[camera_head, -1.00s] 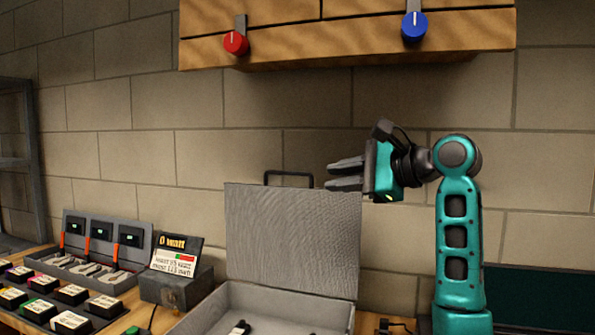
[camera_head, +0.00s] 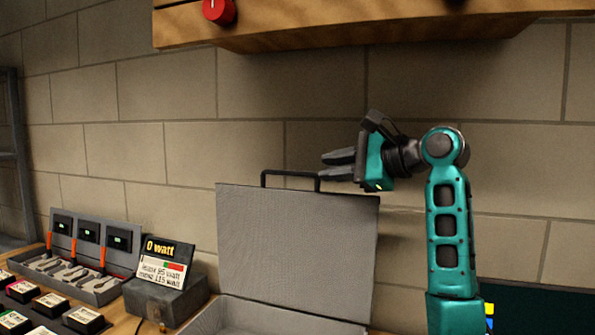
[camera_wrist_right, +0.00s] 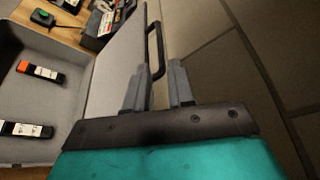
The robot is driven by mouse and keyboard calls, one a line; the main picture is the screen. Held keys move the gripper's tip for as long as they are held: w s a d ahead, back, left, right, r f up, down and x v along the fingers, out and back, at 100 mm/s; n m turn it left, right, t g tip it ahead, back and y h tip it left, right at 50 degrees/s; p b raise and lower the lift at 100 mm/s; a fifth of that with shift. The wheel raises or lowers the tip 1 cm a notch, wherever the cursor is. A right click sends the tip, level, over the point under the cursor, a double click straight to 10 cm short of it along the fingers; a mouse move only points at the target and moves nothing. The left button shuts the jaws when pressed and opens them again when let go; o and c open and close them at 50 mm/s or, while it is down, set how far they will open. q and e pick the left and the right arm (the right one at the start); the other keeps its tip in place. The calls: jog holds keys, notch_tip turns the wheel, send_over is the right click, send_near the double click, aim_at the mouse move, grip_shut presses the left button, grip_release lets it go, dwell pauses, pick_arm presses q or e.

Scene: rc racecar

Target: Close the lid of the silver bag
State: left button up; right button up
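The silver bag (camera_head: 245,317) stands open, its lid (camera_head: 295,245) upright against the wall side. A black handle (camera_head: 290,173) sits on the lid's top edge. My right gripper (camera_head: 322,165) is just above the lid's top edge, by the right end of the handle, fingers pointing left. The right wrist view shows its two fingers (camera_wrist_right: 156,82) apart, with the lid (camera_wrist_right: 112,65) and handle (camera_wrist_right: 158,45) close to them. I cannot tell whether they touch. The bag's inside (camera_wrist_right: 35,95) holds two small dark items. My left gripper is out of view.
A display box (camera_head: 165,298) reading "0 watt" stands left of the bag. A rack with small screens (camera_head: 90,235) and several labelled black blocks (camera_head: 50,303) lie farther left. A wooden cabinet (camera_head: 340,25) with a red knob (camera_head: 219,10) hangs above. A brick wall (camera_head: 320,95) is behind.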

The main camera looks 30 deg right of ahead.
aim_at(297, 172)
jog(key=p+x, duration=0.1)
jog(key=x, duration=0.8)
jog(key=shift+w, duration=0.15)
jog(key=shift+c, duration=0.4)
grip_shut()
